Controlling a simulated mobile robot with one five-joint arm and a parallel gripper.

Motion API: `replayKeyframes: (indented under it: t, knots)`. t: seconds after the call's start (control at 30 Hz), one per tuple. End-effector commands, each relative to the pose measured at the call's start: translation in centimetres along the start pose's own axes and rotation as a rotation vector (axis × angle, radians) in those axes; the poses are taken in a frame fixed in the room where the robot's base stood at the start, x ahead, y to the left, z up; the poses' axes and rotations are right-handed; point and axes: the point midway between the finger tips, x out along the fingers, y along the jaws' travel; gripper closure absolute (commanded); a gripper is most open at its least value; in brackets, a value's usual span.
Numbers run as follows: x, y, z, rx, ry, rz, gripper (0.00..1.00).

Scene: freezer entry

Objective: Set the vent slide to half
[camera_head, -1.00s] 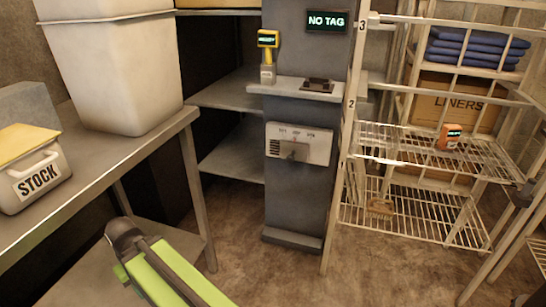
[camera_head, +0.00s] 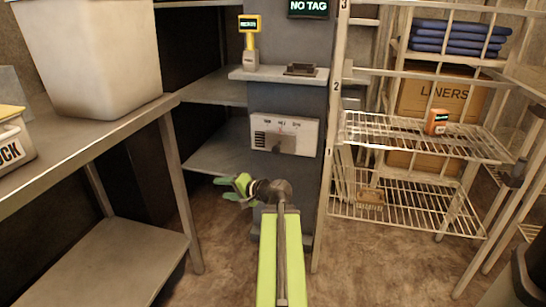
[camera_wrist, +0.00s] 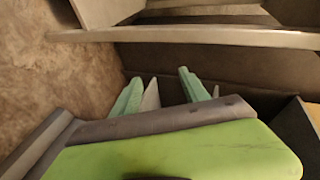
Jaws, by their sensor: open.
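The vent slide is a pale panel (camera_head: 284,134) on the dark grey column, with a louvered patch at its left, labels along its top and a small dark knob (camera_head: 277,149) below them. The label text is too small to read surely. My gripper (camera_head: 228,190) is below and left of the panel, apart from it, turned to the left. In the wrist view the two green fingers (camera_wrist: 157,88) stand apart with nothing between them. The panel does not show in the wrist view.
A small ledge (camera_head: 280,75) above the panel carries a yellow handheld device (camera_head: 249,42) and a dark pad. A wire rack (camera_head: 425,137) stands close on the right. A metal table (camera_head: 85,150) with a white bin is on the left. Floor between is clear.

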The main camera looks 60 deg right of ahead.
Motion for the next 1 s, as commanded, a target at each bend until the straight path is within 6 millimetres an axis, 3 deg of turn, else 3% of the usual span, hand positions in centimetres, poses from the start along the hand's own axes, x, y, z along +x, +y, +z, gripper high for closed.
replayKeyframes:
  t: [0.03,0.13,0.23,0.3,0.37,0.47,0.63,1.0]
  knots:
    - [-3.4,1.8,-4.4,0.067,0.114,-0.055,0.47]
    - [-10.3,3.3,-11.2,0.177,0.308,-0.165,0.47]
    - [-15.7,4.4,-15.2,0.246,0.439,-0.242,0.47]
    - [-18.0,4.9,-16.7,0.273,0.492,-0.273,0.47]
    - [-19.1,5.0,-17.3,0.285,0.515,-0.289,0.47]
    - [-19.4,5.0,-17.6,0.290,0.524,-0.295,0.47]
    - [-18.1,4.7,-18.4,0.288,0.521,-0.294,0.47]
    - [-10.5,2.9,-23.3,0.287,0.518,-0.293,0.47]
